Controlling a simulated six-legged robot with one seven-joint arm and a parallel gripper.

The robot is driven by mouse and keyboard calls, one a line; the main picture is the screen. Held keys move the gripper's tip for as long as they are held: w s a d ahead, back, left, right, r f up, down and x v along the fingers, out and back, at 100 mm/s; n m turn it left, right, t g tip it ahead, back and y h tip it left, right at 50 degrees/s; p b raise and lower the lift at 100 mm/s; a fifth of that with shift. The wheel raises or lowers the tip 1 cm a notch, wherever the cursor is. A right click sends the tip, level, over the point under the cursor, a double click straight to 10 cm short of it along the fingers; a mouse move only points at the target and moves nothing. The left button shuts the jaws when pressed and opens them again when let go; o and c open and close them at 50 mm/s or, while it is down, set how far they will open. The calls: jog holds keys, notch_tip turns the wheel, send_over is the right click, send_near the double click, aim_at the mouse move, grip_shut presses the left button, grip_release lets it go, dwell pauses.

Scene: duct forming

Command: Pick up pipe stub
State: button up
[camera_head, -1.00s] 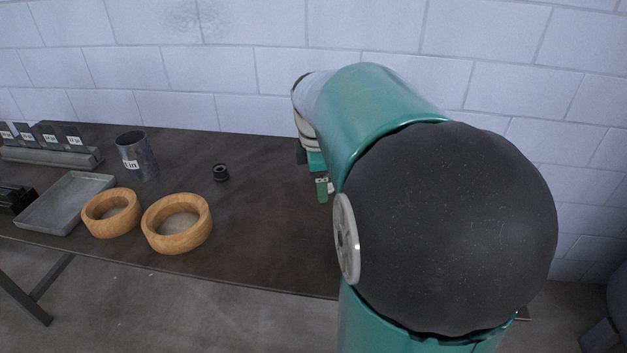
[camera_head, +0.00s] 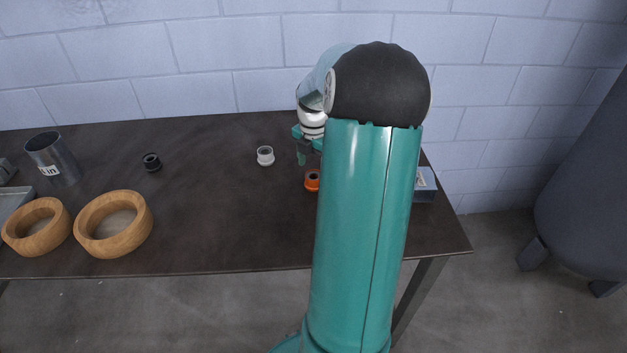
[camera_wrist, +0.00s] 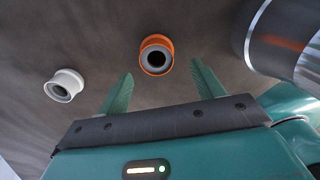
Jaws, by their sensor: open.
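A shiny metal cylinder (camera_wrist: 285,40), which looks like a pipe stub, is at the right edge of the wrist view, partly cut off. It is right of my gripper (camera_wrist: 162,84); in the head view my arm seems to hide it. Another open metal cylinder labelled in inches (camera_head: 52,160) stands upright at the table's far left in the head view. My gripper is open and empty, its fingers apart, above the table. An orange ring-like piece (camera_wrist: 156,55) shows between and beyond the fingertips; I see no contact.
The orange piece (camera_head: 312,180) is partly beside my arm. A white collar (camera_head: 265,156) and a black collar (camera_head: 152,162) are left of it. A labelled box (camera_head: 425,184) is at the right. The middle table (camera_head: 220,215) is clear.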

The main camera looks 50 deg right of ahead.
aim_at(312, 177)
jog(key=shift+w+f, duration=0.15)
jog(key=shift+f, duration=2.6)
jog(key=c, duration=1.1)
